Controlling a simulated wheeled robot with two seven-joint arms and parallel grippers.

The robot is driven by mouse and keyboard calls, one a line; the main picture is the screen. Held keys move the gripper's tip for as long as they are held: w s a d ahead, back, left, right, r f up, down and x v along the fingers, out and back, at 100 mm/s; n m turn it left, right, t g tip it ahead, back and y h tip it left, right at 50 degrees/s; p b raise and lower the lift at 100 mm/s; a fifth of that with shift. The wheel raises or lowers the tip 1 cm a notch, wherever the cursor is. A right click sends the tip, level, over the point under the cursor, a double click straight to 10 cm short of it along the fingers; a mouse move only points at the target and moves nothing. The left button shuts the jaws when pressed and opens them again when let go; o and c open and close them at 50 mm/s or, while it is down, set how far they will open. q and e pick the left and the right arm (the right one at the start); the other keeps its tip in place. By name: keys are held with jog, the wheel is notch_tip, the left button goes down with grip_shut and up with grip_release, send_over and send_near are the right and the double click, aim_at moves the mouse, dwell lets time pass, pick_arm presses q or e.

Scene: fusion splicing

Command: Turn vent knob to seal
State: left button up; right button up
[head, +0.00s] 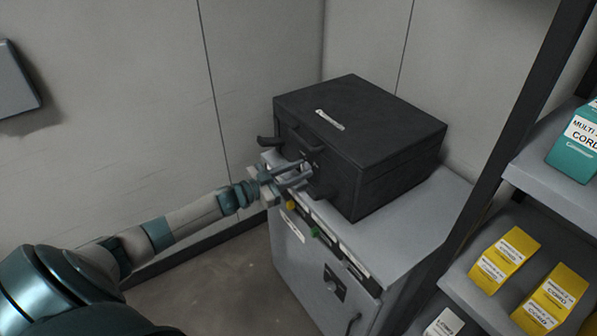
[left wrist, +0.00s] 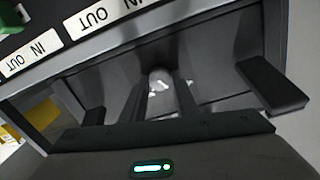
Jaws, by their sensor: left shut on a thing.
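A dark box-shaped unit (head: 375,130) with a lid sits on a grey cabinet. My left gripper (head: 306,174) reaches its front face from the left, with its fingers level with the lower front. In the left wrist view, the two fingers (left wrist: 162,96) close on a small rounded grey knob (left wrist: 160,74) on the dark front face. White marks show beside the knob but are too small to read. The knob is mostly hidden by the gripper in the head view, and I cannot tell its turn angle. My right gripper is not in view.
The grey cabinet (head: 405,243) has yellow and green buttons (head: 315,232) just below the gripper. IN and OUT labels (left wrist: 103,17) show in the left wrist view. A dark handle (head: 268,141) juts from the unit's left. Shelves with yellow boxes (head: 504,259) stand right.

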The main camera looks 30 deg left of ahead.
pick_arm(q)
jog(key=m, duration=0.3)
jog(key=shift+m+b, duration=0.3)
jog(key=shift+b, duration=0.05)
jog(key=m, duration=0.3)
jog(key=shift+d+f+b, duration=0.1)
jog(key=shift+b, duration=0.3)
jog(key=m+b, duration=0.2)
jog(key=m, duration=0.6)
jog(key=shift+y+b, duration=0.3)
jog(key=shift+b, duration=0.05)
jog(key=shift+s+m, duration=0.1)
jog(key=shift+m, duration=0.3)
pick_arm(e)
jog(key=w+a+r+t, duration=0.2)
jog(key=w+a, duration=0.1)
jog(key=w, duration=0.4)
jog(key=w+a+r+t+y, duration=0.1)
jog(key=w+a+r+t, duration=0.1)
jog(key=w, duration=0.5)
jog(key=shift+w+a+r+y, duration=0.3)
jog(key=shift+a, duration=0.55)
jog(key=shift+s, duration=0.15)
pick_arm(q)
jog(key=o, duration=1.1)
jog(key=shift+c, duration=0.2)
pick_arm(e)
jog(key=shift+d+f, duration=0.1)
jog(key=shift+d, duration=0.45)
